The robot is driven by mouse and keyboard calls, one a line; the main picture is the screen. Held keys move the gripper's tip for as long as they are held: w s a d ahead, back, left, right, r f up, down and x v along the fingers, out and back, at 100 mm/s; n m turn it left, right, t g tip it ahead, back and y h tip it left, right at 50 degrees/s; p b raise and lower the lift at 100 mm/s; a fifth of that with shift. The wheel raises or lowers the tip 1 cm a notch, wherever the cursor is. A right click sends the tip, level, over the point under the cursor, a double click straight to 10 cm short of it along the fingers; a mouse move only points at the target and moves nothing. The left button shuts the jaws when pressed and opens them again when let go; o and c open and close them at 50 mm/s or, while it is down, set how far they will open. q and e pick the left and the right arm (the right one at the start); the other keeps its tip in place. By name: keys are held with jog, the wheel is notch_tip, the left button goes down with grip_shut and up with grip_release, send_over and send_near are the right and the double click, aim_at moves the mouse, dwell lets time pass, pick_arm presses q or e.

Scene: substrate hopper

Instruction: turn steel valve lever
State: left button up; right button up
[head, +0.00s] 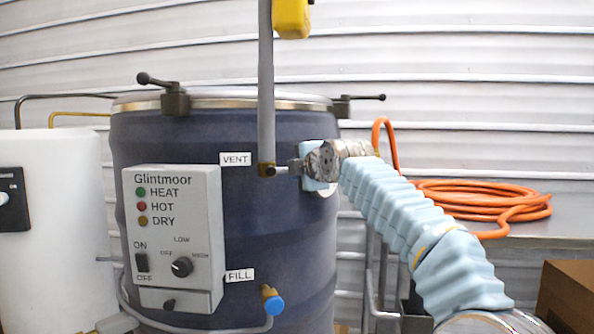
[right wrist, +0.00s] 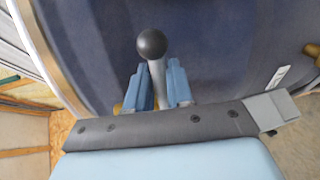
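The steel valve lever (right wrist: 158,82) has a black ball knob (right wrist: 151,44) at its end, in the right wrist view. In the head view the dark knob (head: 271,171) shows by the brass fitting under the VENT label, on the blue drum's right side. My right gripper (right wrist: 158,88) has its blue fingers on both sides of the lever, with no clear gap, and looks shut on it below the knob. In the head view my right gripper (head: 300,168) partly hides the valve body. My left gripper is not in view.
The blue drum (head: 270,240) carries a grey control box (head: 172,235), a vertical grey pipe (head: 266,80) and a lower blue-capped FILL fitting (head: 272,303). An orange hose (head: 480,198) lies coiled on a bench at right. A yellow object (head: 292,18) hangs above. A white tank stands left.

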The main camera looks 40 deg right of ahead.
jog(key=shift+o, duration=0.8)
jog(key=b+v, duration=0.2)
jog(key=v, duration=1.1)
jog(key=shift+s, duration=0.35)
jog(key=shift+a, duration=0.1)
